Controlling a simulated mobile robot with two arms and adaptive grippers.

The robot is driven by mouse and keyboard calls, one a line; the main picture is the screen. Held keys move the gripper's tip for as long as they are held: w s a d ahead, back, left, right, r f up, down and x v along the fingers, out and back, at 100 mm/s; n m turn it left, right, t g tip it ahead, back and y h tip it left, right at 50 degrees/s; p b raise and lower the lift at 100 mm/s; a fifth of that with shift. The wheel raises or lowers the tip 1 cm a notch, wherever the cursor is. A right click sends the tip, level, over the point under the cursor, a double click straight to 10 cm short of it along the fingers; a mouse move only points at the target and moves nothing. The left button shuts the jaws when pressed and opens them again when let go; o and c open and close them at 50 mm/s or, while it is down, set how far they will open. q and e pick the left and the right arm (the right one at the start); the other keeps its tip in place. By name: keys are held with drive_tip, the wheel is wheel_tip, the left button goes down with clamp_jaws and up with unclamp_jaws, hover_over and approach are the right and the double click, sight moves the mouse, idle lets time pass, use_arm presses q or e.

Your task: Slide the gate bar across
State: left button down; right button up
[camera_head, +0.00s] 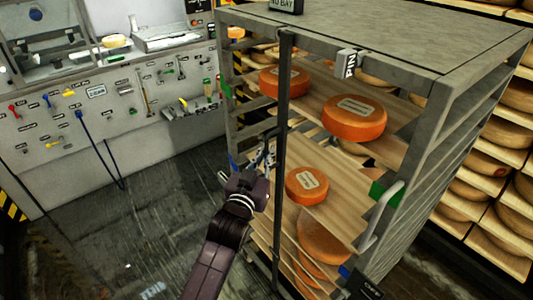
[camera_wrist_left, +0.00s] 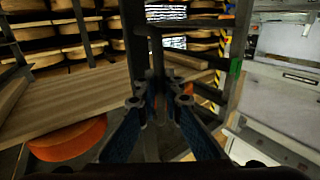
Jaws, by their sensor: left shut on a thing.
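The gate bar (camera_head: 283,95) is a dark upright bar across the front of the grey cheese rack (camera_head: 440,45). It also shows in the left wrist view as a dark upright (camera_wrist_left: 157,55) straight ahead between the fingers. My left gripper (camera_head: 268,156) is at the bar's mid height, in front of the rack. Its blue fingers (camera_wrist_left: 160,100) are shut on the bar in the left wrist view. The exact contact is dark and partly hidden. My right gripper is in neither view.
Orange cheese wheels (camera_head: 354,118) lie on wooden shelves behind the bar. A light handle (camera_head: 381,215) and a green block (camera_head: 378,192) are at the rack's right side. A tool wall (camera_head: 110,110) stands at the left. The floor (camera_head: 100,235) between is clear.

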use_arm(q)
drive_tip(key=shift+s+d+f, duration=0.1)
drive_tip(key=shift+d+f, duration=0.05)
drive_tip(key=shift+f, duration=0.05)
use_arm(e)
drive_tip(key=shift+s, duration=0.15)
use_arm(q)
drive_tip(key=c, duration=2.1)
unclamp_jaws()
drive_tip(key=shift+s+r, duration=0.1)
drive_tip(key=shift+s, duration=0.05)
drive_tip(key=v, duration=1.2)
drive_tip(key=shift+r, duration=0.1)
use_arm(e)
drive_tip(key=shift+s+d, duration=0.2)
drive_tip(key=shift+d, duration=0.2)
